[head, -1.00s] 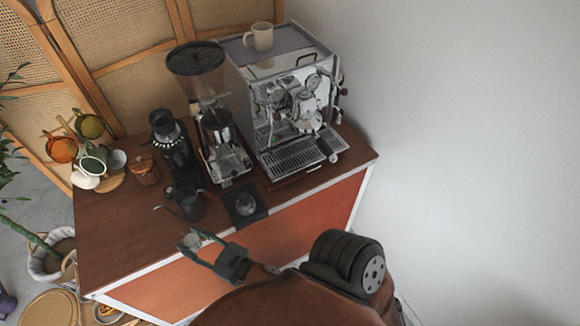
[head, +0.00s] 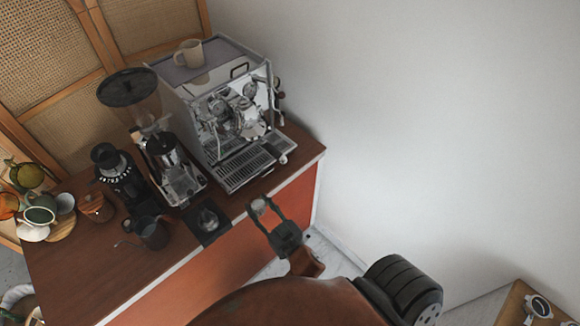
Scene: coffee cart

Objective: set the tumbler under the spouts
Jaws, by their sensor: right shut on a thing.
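The espresso machine (head: 178,83) stands at the back right of the wooden counter. Its group head and spouts (head: 245,122) are on the front, above the slotted drip tray (head: 243,168). My right gripper (head: 264,207) is shut on a small clear tumbler (head: 258,206), partly hidden by the fingers. It holds the tumbler in front of the drip tray, near the counter's front edge and apart from the machine. My left gripper is out of view.
A grinder (head: 160,150) stands left of the machine. A beige mug (head: 189,53) sits on the machine.

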